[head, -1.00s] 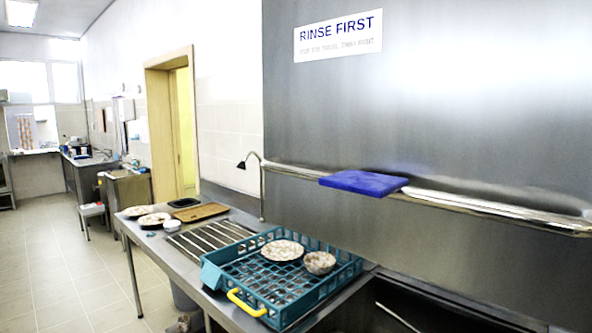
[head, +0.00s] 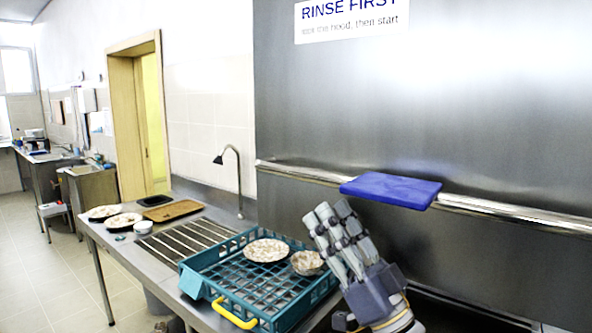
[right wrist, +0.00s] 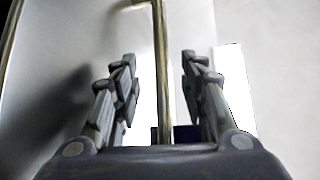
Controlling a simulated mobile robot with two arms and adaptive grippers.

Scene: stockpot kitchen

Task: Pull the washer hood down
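The washer hood (head: 450,110) is a large grey steel panel with a RINSE FIRST sign. A shiny handle bar (head: 500,208) runs across it, carrying a blue grip piece (head: 392,188). A dark opening shows below the hood at lower right. My right gripper (head: 332,208) is raised in front of the hood, left of and below the blue piece, fingers pointing up. In the right wrist view my right gripper (right wrist: 158,58) is open, and the bar (right wrist: 163,70) runs between its fingers in the picture; contact cannot be told. My left gripper is not in view.
A teal rack (head: 262,290) with a yellow handle and dirty dishes stands on the counter, left of my right gripper. A tap (head: 238,170), a brown tray (head: 170,211) and plates are farther left. Floor is free at far left.

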